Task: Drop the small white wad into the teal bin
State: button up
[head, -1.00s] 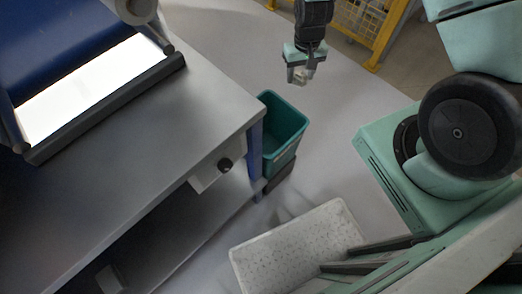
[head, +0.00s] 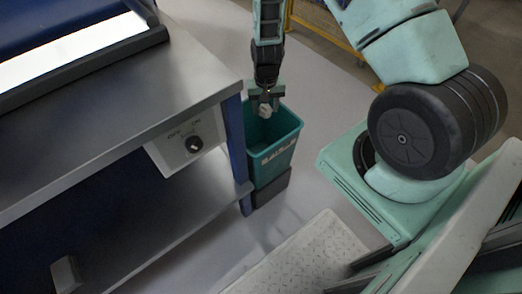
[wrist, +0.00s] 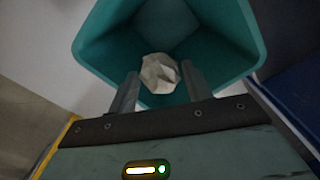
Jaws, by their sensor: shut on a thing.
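The small white wad (wrist: 159,73) is crumpled and sits between my gripper's two fingertips; it also shows in the head view (head: 265,110). My gripper (wrist: 158,88) is shut on it and points downward; in the head view (head: 265,102) it is at the bin's far side. In the wrist view the wad appears over the open mouth of the teal bin (wrist: 247,62), whose visible inside is otherwise empty. The exact height of the wad above the rim is hard to tell.
A metal workbench (head: 190,85) with a blue leg and a control knob (head: 194,144) stands close on the bin's left. A dark block (head: 272,188) is under the bin. A yellow barrier (head: 325,38) stands behind. Floor right of the bin is clear.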

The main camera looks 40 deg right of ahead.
notch_tip(320, 180, down, 4)
jog(key=shift+r+b, duration=0.2)
jog(key=shift+b, duration=0.95)
jog(key=o, duration=1)
jog(key=shift+r, duration=0.15)
notch_tip(320, 180, up, 17)
jog(key=p, duration=0.3)
jog(key=shift+r, duration=0.15)
